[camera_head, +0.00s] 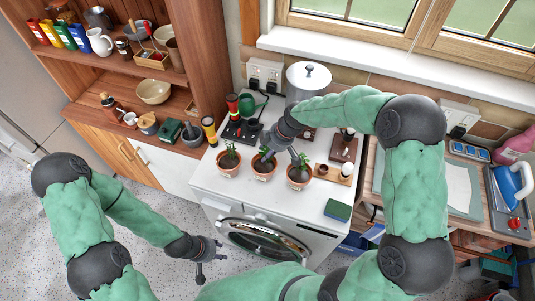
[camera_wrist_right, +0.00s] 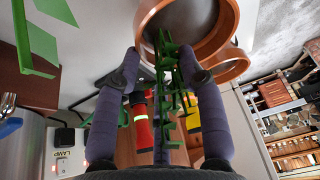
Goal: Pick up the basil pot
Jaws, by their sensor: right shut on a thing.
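Three terracotta pots with green plants stand in a row on the white machine top: a left pot (camera_head: 229,169), a middle pot (camera_head: 263,173) and a right pot (camera_head: 298,183). I cannot tell from their leaves which is basil. My right gripper (camera_head: 281,153) reaches down from behind over the middle and right pots. My left gripper (camera_head: 211,268) is open and empty, low in front of the machine.
A green sponge (camera_head: 338,210) lies at the machine top's front right. A wooden tray (camera_head: 333,174) with small items stands right of the pots. Open shelves stand at the left.

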